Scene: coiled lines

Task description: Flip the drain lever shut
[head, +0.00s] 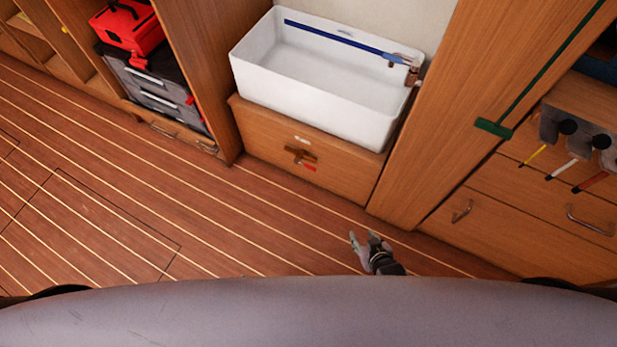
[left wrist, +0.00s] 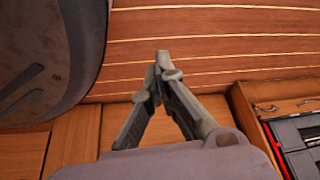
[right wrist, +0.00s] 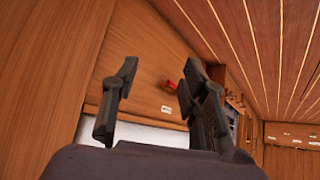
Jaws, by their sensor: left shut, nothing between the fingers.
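The drain lever (head: 310,168) is a small red handle on a brass-brown valve (head: 299,154), on the wooden panel below the white sink. In the right wrist view the red lever (right wrist: 171,86) shows between the fingers, close to the right-hand one; the valve is mostly hidden there. My right gripper (head: 366,241) is open and empty, in front of the panel, to the right of the lever and apart from it. My left gripper (left wrist: 162,68) is shut and empty over the floor in the left wrist view; it does not show in the head view.
The white sink (head: 341,115) stands above the lever, with a blue bar (head: 335,38) across its back. A wooden post (head: 470,105) is to its right. Drawers and hung tools are farther right. A red toolbox (head: 128,27) sits at upper left. The striped floor is clear.

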